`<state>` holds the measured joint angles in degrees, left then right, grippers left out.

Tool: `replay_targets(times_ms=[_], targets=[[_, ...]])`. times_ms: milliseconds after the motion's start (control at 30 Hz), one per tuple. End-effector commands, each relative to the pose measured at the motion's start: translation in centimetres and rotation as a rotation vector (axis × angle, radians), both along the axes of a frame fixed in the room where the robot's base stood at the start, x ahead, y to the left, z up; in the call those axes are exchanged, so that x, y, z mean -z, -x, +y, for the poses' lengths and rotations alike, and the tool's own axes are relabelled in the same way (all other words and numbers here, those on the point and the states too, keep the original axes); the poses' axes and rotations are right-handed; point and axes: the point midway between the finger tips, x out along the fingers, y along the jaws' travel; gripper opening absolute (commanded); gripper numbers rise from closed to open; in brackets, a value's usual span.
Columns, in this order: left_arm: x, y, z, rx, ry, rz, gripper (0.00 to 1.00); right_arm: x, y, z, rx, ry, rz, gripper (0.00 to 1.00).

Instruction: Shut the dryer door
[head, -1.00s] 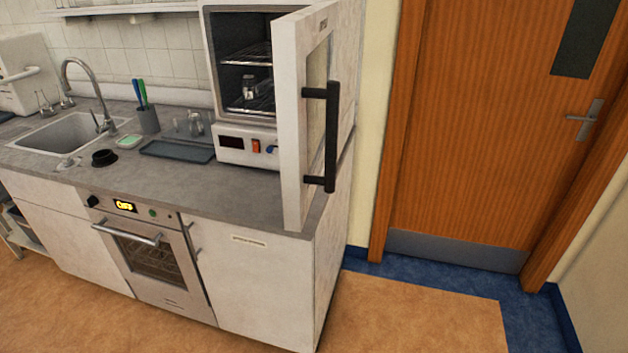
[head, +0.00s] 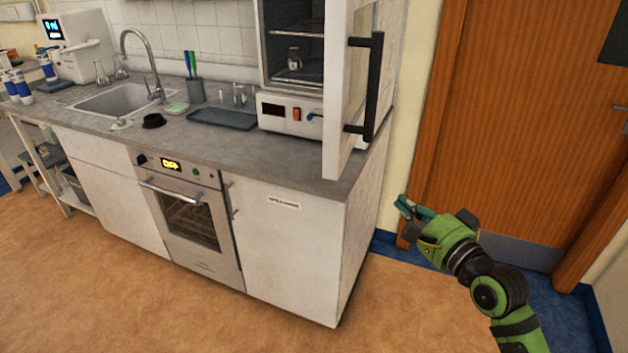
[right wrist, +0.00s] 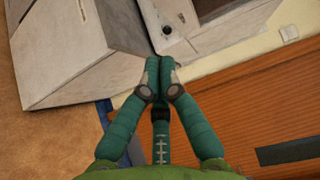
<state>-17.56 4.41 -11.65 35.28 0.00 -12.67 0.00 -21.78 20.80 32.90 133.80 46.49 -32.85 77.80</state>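The dryer (head: 277,112) stands at the right end of the grey worktop in the head view. Its white door (head: 342,110) is swung wide open toward me, with a black vertical handle (head: 374,88) on its outer face. A small vessel (head: 294,56) stands on a rack inside. My right gripper (head: 405,206) is right of and below the door, clear of the handle, in front of the wooden door. In the right wrist view its teal fingers (right wrist: 157,78) are together with nothing seen between them. My left gripper is out of view.
A wooden room door (head: 520,130) is at the right. An oven (head: 192,225) is set under the worktop (head: 250,165). A dark tray (head: 222,119), a pen cup (head: 196,91) and a sink (head: 115,98) are further left. The floor in front is clear.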

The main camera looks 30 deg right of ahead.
Motion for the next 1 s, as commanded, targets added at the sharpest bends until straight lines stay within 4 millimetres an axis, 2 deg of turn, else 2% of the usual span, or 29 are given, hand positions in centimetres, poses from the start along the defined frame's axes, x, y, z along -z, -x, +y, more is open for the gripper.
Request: replay_targets(times_ms=[100,233,400,700,800,1000], targets=[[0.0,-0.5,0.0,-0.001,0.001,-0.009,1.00,-1.7,0.3,0.6,-0.017,-0.020,-0.031,0.00],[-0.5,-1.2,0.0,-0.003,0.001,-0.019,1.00,-2.1,-0.8,0.7,-0.019,-0.024,-0.035,0.00],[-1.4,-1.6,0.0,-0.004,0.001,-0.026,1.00,-2.2,-4.0,0.7,-0.018,-0.023,-0.035,0.00],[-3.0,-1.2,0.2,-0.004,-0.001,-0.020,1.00,-2.2,-10.2,1.0,-0.019,-0.023,-0.034,0.00],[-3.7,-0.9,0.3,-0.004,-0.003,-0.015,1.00,-2.1,-11.1,2.2,-0.019,-0.023,-0.032,0.00],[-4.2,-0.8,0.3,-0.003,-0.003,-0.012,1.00,-1.9,-12.3,3.3,-0.018,-0.021,-0.032,0.00]])
